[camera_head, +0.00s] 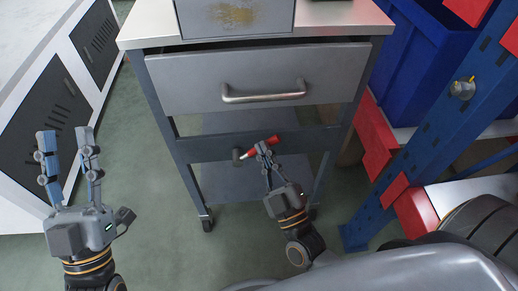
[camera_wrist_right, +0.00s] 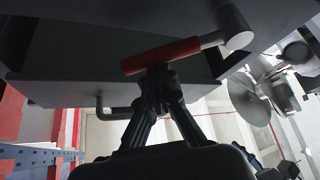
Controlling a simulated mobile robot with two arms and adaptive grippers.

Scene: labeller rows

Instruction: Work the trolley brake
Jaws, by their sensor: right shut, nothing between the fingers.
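The grey trolley (camera_head: 258,80) stands in front of me. Its brake lever, with a red grip (camera_head: 261,148) and a grey pivot end (camera_head: 239,154), sits on the crossbar below the drawer. The grip slopes up to the right in the head view. My right gripper (camera_head: 263,150) is shut and empty, its fingertips at the red grip. In the right wrist view its closed tips (camera_wrist_right: 157,78) overlap the red grip (camera_wrist_right: 160,56); I cannot tell if they touch. My left gripper (camera_head: 67,143) is open and empty, left of the trolley.
The trolley's drawer handle (camera_head: 263,92) is above the lever, and a grey box (camera_head: 235,16) stands on top. A blue rack post (camera_head: 435,125) with red parts and a blue bin (camera_head: 425,60) is close on the right. A white cabinet (camera_head: 50,90) stands left, with clear floor between.

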